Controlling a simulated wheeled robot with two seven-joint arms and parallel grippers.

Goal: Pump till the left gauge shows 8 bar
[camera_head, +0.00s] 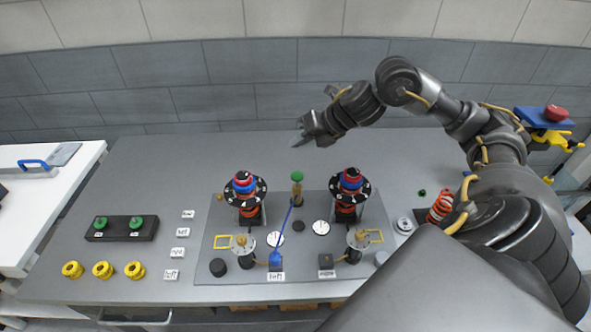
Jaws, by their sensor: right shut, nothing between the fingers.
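A grey plate (224,267) on the table holds the fixture. Two small white round dials, a left one (275,239) and a right one (321,228), lie near its middle; their readings are too small to tell. My left gripper is out of view.
Two black-rimmed wheels with red and blue hubs (245,185) (350,183) stand on the plate. A black block with green buttons (121,228) and yellow rings (103,270) lie left. A red coil (440,206) stands beside my right arm. The table's back left is clear.

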